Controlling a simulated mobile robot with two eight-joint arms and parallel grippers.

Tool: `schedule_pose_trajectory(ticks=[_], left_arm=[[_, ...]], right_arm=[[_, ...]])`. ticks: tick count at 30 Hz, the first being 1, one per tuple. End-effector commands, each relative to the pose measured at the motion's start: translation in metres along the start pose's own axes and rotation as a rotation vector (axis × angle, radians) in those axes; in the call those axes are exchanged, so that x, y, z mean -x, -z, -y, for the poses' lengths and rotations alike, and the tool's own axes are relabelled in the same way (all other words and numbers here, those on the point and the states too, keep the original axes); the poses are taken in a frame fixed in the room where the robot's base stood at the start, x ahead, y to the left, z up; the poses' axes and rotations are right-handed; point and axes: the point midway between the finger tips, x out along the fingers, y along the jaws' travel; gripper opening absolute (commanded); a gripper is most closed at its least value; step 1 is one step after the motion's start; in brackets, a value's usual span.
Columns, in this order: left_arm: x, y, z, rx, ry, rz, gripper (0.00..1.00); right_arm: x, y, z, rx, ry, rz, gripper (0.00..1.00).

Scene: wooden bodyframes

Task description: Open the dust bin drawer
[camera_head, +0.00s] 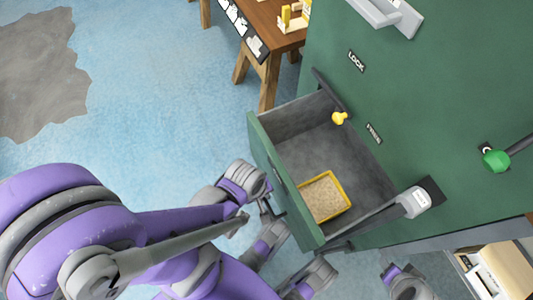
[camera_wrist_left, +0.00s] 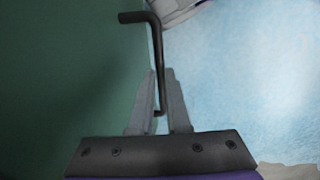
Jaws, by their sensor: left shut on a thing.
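The green dust bin drawer (camera_head: 262,150) stands pulled out from the green cabinet (camera_head: 420,90) in the head view. Its grey inside is visible and a yellow-rimmed tray of tan grains (camera_head: 322,196) lies in it. My left gripper (camera_head: 268,205) is at the outer face of the drawer front. In the left wrist view, the black bent bar handle (camera_wrist_left: 157,55) runs down between the fingers of my left gripper (camera_wrist_left: 160,105), which is shut on it. The green drawer front (camera_wrist_left: 70,75) fills the left of that view. I cannot make out my right gripper.
A yellow knob (camera_head: 339,118) is by the drawer's back edge. A green-knobbed lever (camera_head: 496,160) and a grey handle (camera_head: 380,12) are on the cabinet. A wooden table (camera_head: 270,28) stands behind. The blue floor (camera_head: 160,90) at left is clear.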

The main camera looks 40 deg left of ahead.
Motion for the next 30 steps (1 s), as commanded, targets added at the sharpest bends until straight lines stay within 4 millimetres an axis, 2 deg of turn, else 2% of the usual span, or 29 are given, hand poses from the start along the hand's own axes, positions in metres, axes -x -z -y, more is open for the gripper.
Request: schedule_pose_trajectory(ticks=[5,6,11,19,22,26,30], left_arm=[[0.0,0.0,0.0,0.0,0.0,0.0,0.0],[0.0,0.0,0.0,0.0,0.0,0.0,0.16],[0.0,0.0,0.0,0.0,0.0,0.0,0.45],[0.0,0.0,0.0,0.0,0.0,0.0,0.45],[0.006,0.0,0.0,0.0,-0.001,-0.001,0.45],[0.028,0.0,-0.001,0.001,-0.002,-0.002,0.45],[0.058,0.0,-0.001,0.0,-0.003,-0.002,0.45]], right_arm=[[0.0,0.0,0.0,0.0,0.0,0.0,0.5],[0.0,0.0,0.0,0.0,0.0,0.0,0.5],[0.0,0.0,0.0,0.0,0.0,0.0,0.5],[0.0,0.0,0.0,0.0,0.0,0.0,0.5],[0.005,0.002,0.0,0.0,0.0,-0.002,0.5],[0.023,0.007,0.0,0.0,0.0,-0.008,0.5],[0.047,0.015,0.0,0.0,0.0,-0.017,0.5]])
